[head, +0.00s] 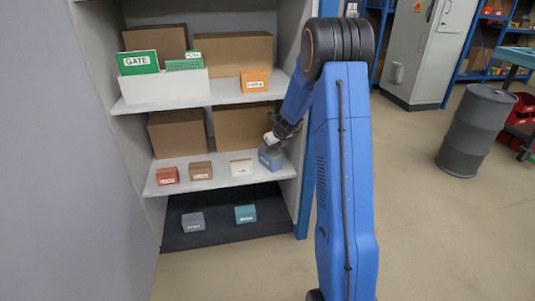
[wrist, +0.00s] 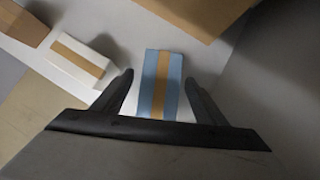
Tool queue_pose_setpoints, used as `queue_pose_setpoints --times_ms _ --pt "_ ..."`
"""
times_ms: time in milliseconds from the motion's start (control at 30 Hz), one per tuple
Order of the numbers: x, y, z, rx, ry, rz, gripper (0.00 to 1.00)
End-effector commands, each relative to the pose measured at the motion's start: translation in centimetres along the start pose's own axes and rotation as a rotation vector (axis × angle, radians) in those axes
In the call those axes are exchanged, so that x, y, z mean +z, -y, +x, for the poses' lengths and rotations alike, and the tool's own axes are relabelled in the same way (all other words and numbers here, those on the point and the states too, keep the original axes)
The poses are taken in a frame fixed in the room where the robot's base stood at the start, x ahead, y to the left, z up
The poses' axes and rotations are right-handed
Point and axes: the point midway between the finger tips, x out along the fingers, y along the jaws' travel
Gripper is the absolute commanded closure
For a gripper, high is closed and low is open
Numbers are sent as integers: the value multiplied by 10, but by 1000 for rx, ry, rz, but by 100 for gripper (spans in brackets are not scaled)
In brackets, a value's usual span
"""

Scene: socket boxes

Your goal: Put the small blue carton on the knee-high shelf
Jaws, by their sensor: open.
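The small blue carton (head: 270,158) is at the right end of the middle shelf (head: 215,180), right of the white carton. In the wrist view the blue carton (wrist: 160,82), with a tan tape strip along its top, lies between my two fingers. My gripper (head: 272,139) is at the carton from above, and it also shows in the wrist view (wrist: 159,78). The fingers are open, with a visible gap on each side of the carton. The carton's near end is hidden by the gripper body.
A white carton (head: 241,167), a brown one (head: 201,171) and a red one (head: 167,176) share the middle shelf. Large brown boxes (head: 238,128) stand behind. The upper shelf holds a white bin (head: 165,88) and an orange carton (head: 254,81). The dark bottom level (head: 222,227) has free room.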

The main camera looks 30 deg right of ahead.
Motion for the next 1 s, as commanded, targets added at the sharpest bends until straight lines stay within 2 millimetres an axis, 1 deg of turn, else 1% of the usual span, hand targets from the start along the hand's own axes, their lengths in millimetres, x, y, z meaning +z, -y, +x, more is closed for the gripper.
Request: queue_pose_setpoints --times_ms 33,100,200,300,467,1000 --pt "1 1 -9 -2 2 -1 34" --pt "1 1 -18 -2 2 0 34" --pt "0 1 -30 -2 2 0 34" --pt "0 1 -36 -1 0 0 34" --pt "0 0 -41 -1 0 0 34" --pt "0 0 -41 -1 0 0 34"
